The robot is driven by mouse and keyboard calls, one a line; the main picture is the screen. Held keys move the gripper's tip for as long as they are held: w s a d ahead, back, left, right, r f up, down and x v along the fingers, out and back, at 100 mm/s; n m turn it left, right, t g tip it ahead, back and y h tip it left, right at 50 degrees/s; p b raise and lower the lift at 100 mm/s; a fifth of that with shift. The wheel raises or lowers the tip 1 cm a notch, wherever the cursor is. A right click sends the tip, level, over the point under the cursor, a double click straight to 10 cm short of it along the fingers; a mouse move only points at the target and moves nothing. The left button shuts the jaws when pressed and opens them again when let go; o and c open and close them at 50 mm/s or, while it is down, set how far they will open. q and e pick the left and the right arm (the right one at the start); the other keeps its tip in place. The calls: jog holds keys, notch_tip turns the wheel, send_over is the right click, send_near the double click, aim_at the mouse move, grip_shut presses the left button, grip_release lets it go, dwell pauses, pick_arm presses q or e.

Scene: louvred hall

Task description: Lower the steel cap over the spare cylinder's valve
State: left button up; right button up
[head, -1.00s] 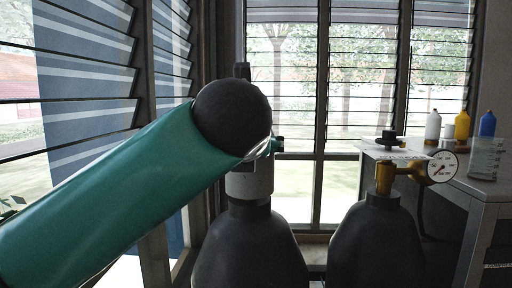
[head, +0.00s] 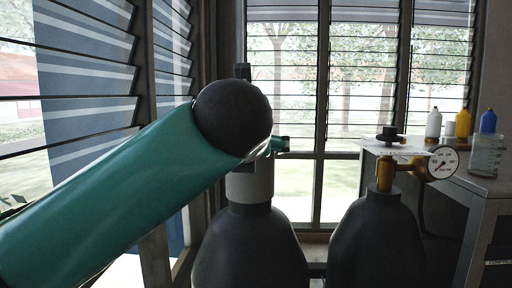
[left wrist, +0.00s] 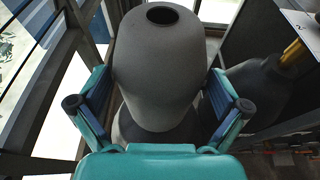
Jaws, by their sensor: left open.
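The steel cap (head: 250,187) is a grey, upright sleeve over the neck of the dark spare cylinder (head: 249,250). In the left wrist view the cap (left wrist: 160,60) fills the middle, with a round dark hole in its top and the cylinder's shoulder below it. No valve shows; the cap covers that spot. My left gripper (left wrist: 160,78) is open, with one teal finger on each side of the cap. Whether either finger touches the cap I cannot tell. In the head view my arm hides the cap's top, and one fingertip shows at its right. My right gripper is out of view.
A second dark cylinder (head: 376,245) with a brass regulator and round gauge (head: 442,162) stands close on the right. A bench (head: 490,190) behind it holds bottles, a beaker (head: 486,155) and a dark knob-topped object (head: 388,136). Louvred windows are at the left and back.

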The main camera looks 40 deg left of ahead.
pick_arm(q)
jog(key=s+d+r+p, duration=0.2)
jog(key=s+r+p, duration=0.1)
jog(key=r+p, duration=0.1)
jog(key=shift+s+r, duration=0.4)
jog(key=shift+r, duration=0.45)
jog(key=shift+d, duration=0.1)
